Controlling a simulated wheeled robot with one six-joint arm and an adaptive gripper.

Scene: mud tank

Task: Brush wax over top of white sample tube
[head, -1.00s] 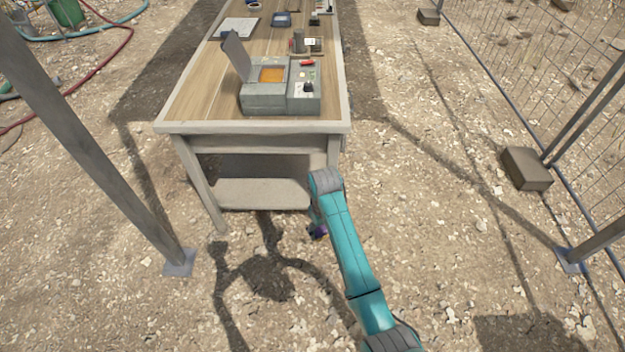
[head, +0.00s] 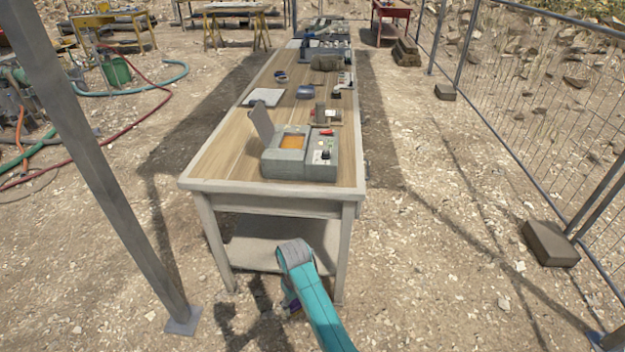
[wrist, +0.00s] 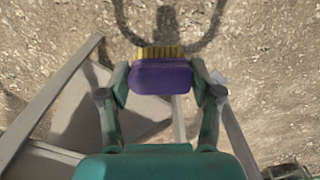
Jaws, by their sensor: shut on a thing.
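My gripper (wrist: 160,76) is shut on a purple brush (wrist: 160,78) with yellow bristles, held between the two fingers in the wrist view. In the head view my arm hangs low in front of the table's near end, and only a small purple patch of the brush (head: 291,302) shows. A grey wax heater (head: 292,170) with its lid raised stands on the near end of the table. Orange wax (head: 293,142) fills its square well. I cannot make out a white sample tube in either view.
The long wooden table (head: 225,142) carries a white board (head: 264,97), a small device (head: 325,116) and other items farther back. A grey post (head: 110,190) stands at left. A wire fence (head: 530,110) runs along the right. Gravel ground beside the table is open.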

